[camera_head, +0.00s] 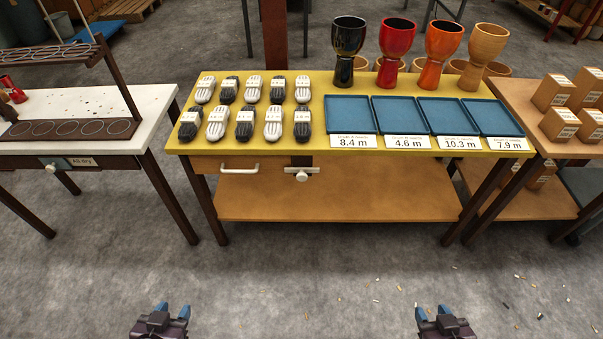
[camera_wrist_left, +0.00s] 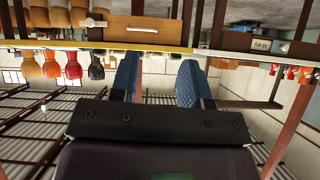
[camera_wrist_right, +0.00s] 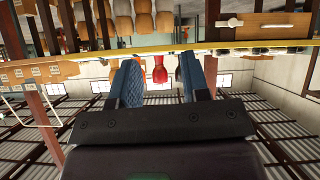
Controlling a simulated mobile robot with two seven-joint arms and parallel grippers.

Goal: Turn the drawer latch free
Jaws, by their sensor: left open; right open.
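The wooden drawer (camera_head: 210,166) sits shut under the left part of the yellow table and has a white bar handle (camera_head: 239,169). The latch (camera_head: 301,174) is a white knob piece on a dark plate just right of the drawer. The latch also shows in the left wrist view (camera_wrist_left: 95,22) and the right wrist view (camera_wrist_right: 229,23), both upside down. My left gripper (camera_head: 173,310) is open and empty, low in front of the table and left of the latch. My right gripper (camera_head: 433,312) is open and empty, right of the latch. Both are well apart from it.
The yellow table (camera_head: 320,88) holds several black and white lugged objects, blue trays (camera_head: 345,113) with length labels and goblet drums (camera_head: 397,50). A lower shelf (camera_head: 340,200) lies beneath. A white-topped table (camera_head: 75,105) stands left.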

